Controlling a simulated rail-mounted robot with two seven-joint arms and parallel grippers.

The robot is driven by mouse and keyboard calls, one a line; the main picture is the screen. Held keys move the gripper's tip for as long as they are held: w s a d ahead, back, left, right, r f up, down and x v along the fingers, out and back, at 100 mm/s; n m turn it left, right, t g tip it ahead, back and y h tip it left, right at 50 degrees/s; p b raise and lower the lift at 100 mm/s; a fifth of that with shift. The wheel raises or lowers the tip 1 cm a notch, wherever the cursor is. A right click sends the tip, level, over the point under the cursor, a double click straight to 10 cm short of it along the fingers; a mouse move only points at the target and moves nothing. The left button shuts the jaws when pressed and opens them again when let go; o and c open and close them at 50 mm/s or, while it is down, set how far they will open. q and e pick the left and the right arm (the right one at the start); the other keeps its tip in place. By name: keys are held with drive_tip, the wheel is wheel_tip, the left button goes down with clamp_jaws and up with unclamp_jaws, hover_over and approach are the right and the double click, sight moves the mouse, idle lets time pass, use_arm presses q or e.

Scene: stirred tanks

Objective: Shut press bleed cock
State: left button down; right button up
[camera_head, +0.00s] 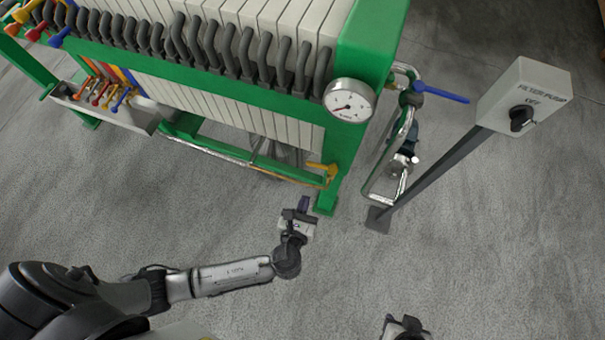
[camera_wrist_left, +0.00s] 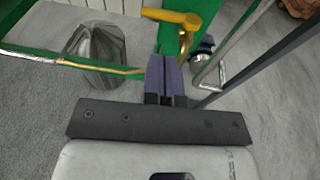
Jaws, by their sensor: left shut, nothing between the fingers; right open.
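The press bleed cock shows as a yellow lever (camera_head: 322,168) low on the green filter press, beside its near right leg. In the left wrist view the yellow lever (camera_wrist_left: 170,17) lies roughly crosswise above a brass-coloured body (camera_wrist_left: 186,42). My left gripper (camera_head: 303,203) is below the lever in the head view, apart from it. In the wrist view its purple fingers (camera_wrist_left: 165,75) are together, empty, and point towards the lever. My right gripper (camera_head: 405,322) is at the bottom edge, open and far from the cock; its fingers are only partly seen.
A pressure gauge (camera_head: 350,101) sits above the cock on the green frame (camera_head: 345,150). Right of it are pipework with a blue lever (camera_head: 440,92) and a filter pump switch box (camera_head: 524,95) on a slanting post. A metal vessel (camera_wrist_left: 95,45) stands left. The near floor is clear.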

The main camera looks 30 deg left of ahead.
sight(318, 166)
use_arm(q)
drive_tip(key=b+x, duration=0.3)
drive_tip(key=x, duration=0.7)
drive_tip(key=shift+b, duration=0.4)
use_arm(e)
drive_tip(key=shift+w+f, duration=0.15)
drive_tip(key=shift+f, duration=2)
use_arm(q)
drive_tip(key=shift+w, duration=0.1)
